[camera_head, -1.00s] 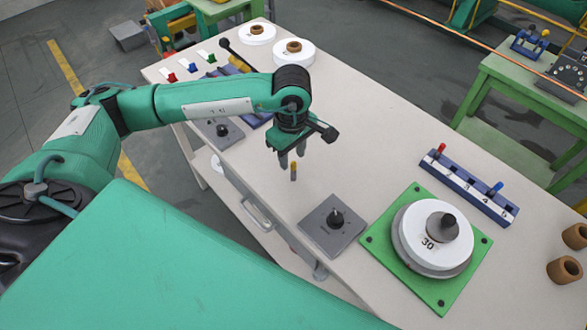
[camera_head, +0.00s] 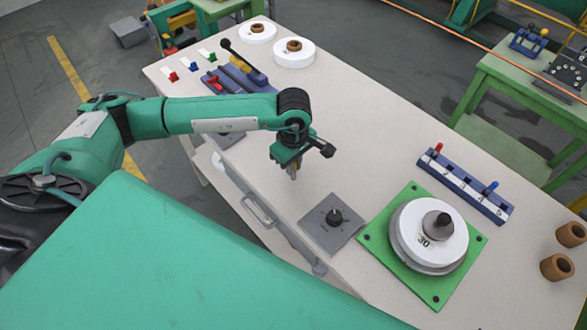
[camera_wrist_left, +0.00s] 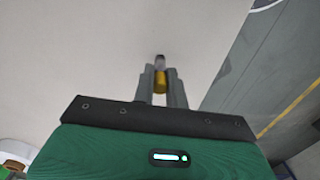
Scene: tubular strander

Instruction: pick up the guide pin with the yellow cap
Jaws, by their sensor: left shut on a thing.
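My left gripper (camera_head: 292,167) is low over the white table, left of the grey square plate with the black knob. In the left wrist view my left gripper (camera_wrist_left: 161,84) is shut on the guide pin with the yellow cap (camera_wrist_left: 161,82), whose yellow part sits between the two fingers. A grey end of the pin shows beyond the cap. In the head view the pin is mostly hidden by the gripper; I cannot tell whether it still touches the table. My right gripper is not in view.
The grey plate (camera_head: 319,231) and a green plate (camera_head: 376,235) bearing a white disc marked 30 (camera_head: 404,234) stand to the right. Behind is a blue numbered rack (camera_head: 463,190) with a red and a blue pin. White spools (camera_head: 293,57) stand at the back. The table's middle is clear.

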